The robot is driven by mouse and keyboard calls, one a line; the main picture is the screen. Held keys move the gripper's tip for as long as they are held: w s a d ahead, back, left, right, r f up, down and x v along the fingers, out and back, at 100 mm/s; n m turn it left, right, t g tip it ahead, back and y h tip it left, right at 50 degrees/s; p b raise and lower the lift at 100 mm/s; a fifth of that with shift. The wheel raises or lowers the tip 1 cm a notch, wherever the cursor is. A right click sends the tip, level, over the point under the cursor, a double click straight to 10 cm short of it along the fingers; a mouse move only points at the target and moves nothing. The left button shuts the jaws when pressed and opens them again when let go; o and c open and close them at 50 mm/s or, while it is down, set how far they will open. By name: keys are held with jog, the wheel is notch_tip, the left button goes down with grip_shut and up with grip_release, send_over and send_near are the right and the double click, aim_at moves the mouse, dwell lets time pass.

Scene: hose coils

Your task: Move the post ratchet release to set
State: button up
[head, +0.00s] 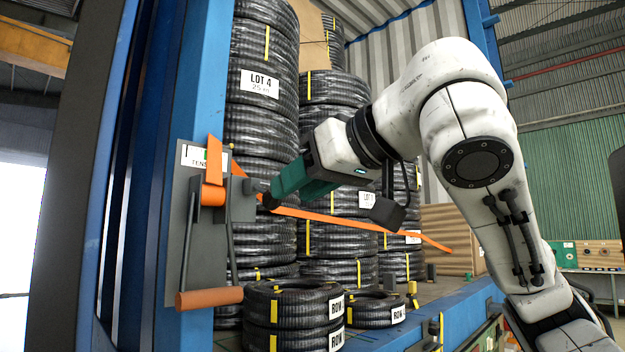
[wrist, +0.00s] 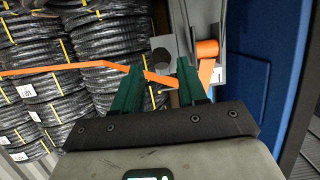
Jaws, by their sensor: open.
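The post ratchet (head: 208,235) is a grey plate on the blue post, with an orange strap wound at its top and a label partly hidden by the strap. A lever ends in an orange-brown grip (head: 209,298) hanging low. In the wrist view the ratchet's grey plate (wrist: 204,18) is at the upper right, beside the orange strap roll (wrist: 207,48). My gripper (head: 270,194) has green fingers, open, close to the ratchet's right side. In the wrist view my gripper (wrist: 158,68) has the strap crossing between its fingers. I cannot tell which part is the release, or any contact.
Tall stacks of black hose coils (head: 262,130) stand behind the strap. The orange strap (head: 350,222) runs across them to the right. Low coils (head: 290,312) sit in front on the bed. The blue post (head: 205,75) rises at left.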

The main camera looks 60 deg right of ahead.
aim_at(265, 191)
jog(key=shift+x, duration=2)
jog(key=shift+w+f+b, duration=0.1)
jog(key=shift+b, duration=0.2)
jog(key=shift+w, duration=0.15)
jog(key=shift+c, duration=0.2)
